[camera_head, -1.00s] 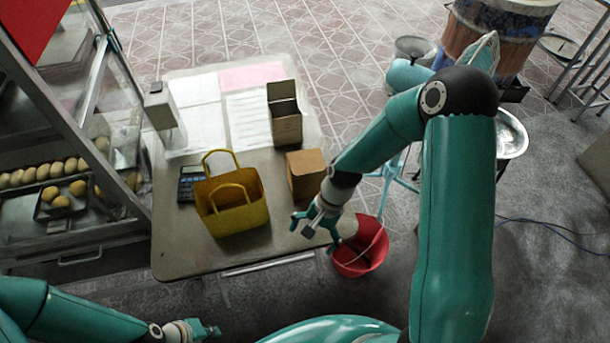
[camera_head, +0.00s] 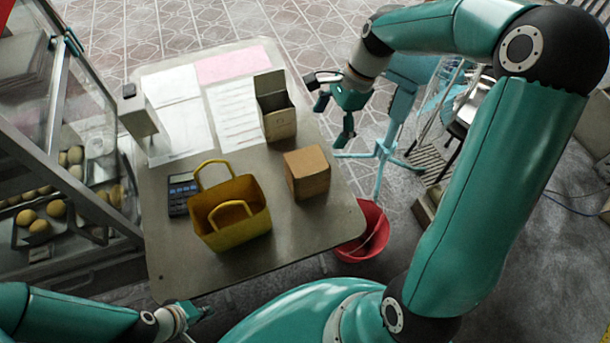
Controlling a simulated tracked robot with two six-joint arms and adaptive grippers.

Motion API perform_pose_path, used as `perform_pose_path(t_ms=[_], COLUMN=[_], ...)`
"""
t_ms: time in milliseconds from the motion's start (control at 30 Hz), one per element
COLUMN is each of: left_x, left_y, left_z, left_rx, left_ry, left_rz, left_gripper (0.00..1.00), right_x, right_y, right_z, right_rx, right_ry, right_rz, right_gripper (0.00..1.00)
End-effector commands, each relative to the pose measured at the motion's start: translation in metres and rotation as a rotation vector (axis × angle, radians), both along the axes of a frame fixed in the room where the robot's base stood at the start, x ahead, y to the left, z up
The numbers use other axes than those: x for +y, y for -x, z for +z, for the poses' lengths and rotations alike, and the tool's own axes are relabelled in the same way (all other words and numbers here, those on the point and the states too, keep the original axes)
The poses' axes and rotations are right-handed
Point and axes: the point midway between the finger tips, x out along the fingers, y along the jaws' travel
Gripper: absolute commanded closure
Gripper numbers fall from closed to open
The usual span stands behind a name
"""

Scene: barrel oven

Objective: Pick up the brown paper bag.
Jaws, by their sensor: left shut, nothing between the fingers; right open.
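The brown paper bag (camera_head: 279,122) stands upright with its top open on the right part of the table, behind a closed brown box (camera_head: 307,178). My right gripper (camera_head: 330,119) is open and empty. In the picture it is just right of the bag, over the table's right edge, with a visible gap between them. Its height relative to the bag is hard to tell. My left gripper (camera_head: 199,312) is shut and empty, low in front of the table's near edge, far from the bag.
The table (camera_head: 270,262) also holds a yellow handled bag (camera_head: 240,231), a calculator (camera_head: 180,194), papers (camera_head: 236,112) and a pale upright device (camera_head: 135,115). A glass display case (camera_head: 75,130) flanks it left. A red bucket (camera_head: 366,238) is at right. The front right tabletop is clear.

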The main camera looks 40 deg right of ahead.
Motion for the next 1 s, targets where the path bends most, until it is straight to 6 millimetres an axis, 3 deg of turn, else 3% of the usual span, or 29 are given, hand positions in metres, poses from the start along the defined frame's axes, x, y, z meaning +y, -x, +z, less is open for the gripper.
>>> perform_pose_path(t_ms=[100,300,633,1000], left_x=[0.000,0.000,0.000,0.000], left_y=[0.000,0.000,0.000,0.000], left_z=[0.002,0.004,0.008,0.016], left_rx=[0.000,0.000,0.000,-0.001], left_ry=[0.000,0.000,0.000,0.000], left_rz=[0.000,0.000,0.000,0.000], left_gripper=[1.00,1.00,1.00,1.00], right_x=[0.009,0.021,0.031,0.049], right_y=[0.000,-0.003,-0.005,-0.011], right_z=[-0.026,-0.060,-0.080,-0.118], right_rx=[0.006,0.004,0.004,0.001], right_ry=[-0.002,-0.001,-0.001,0.001], right_rz=[-0.003,-0.005,-0.007,-0.008], right_gripper=[0.00,0.00,0.00,0.00])
